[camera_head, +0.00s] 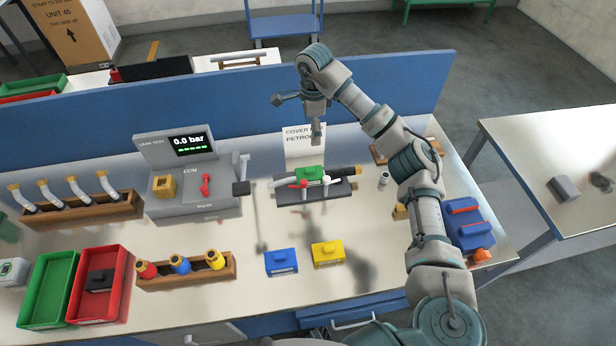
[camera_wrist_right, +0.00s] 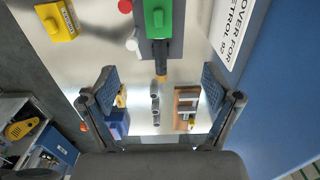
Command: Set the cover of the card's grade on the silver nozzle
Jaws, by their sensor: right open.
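The card (camera_head: 303,146) stands behind the work area; its wording in the right wrist view (camera_wrist_right: 240,25) reads "…OVER FOR PETROL 92". A green cover (camera_head: 310,174) sits on a dark cradle (camera_head: 315,192); it also shows in the right wrist view (camera_wrist_right: 158,18). A blue cover (camera_head: 281,262) and a yellow cover (camera_head: 327,253) rest on the table in front. A small silver piece (camera_head: 384,180) stands right of the cradle, between the fingers in the wrist picture (camera_wrist_right: 155,103). My right gripper (camera_head: 297,115) is open and empty, raised above the cradle. My left gripper is out of view.
A grey leak-test unit (camera_head: 190,188) reads 0.0 bar. Wooden racks (camera_head: 185,272) hold coloured parts and hoses. Green (camera_head: 45,290) and red (camera_head: 98,285) trays sit at left. The table in front of the covers is clear.

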